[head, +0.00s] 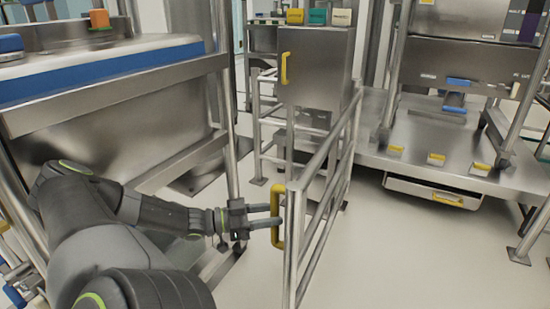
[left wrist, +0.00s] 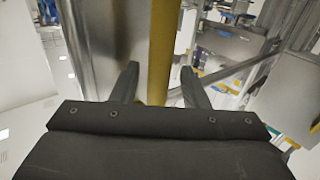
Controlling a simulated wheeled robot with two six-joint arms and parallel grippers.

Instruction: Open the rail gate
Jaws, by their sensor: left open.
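The rail gate (head: 322,180) is a grey metal tube frame standing across the middle of the head view. It has a yellow handle (head: 278,216) on its near end post. My left gripper (head: 268,218) is open at the handle, with its fingers level with the handle's middle. In the left wrist view the yellow handle (left wrist: 163,50) runs upright between the two spread fingers of the left gripper (left wrist: 157,80), beside a wide grey post (left wrist: 110,45). Whether a finger touches the handle I cannot tell. My right gripper is not in view.
A metal cabinet (head: 316,68) with a yellow handle stands behind the gate. A steel machine with a blue band (head: 120,68) stands at the left. The pale floor (head: 400,260) right of the gate is clear.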

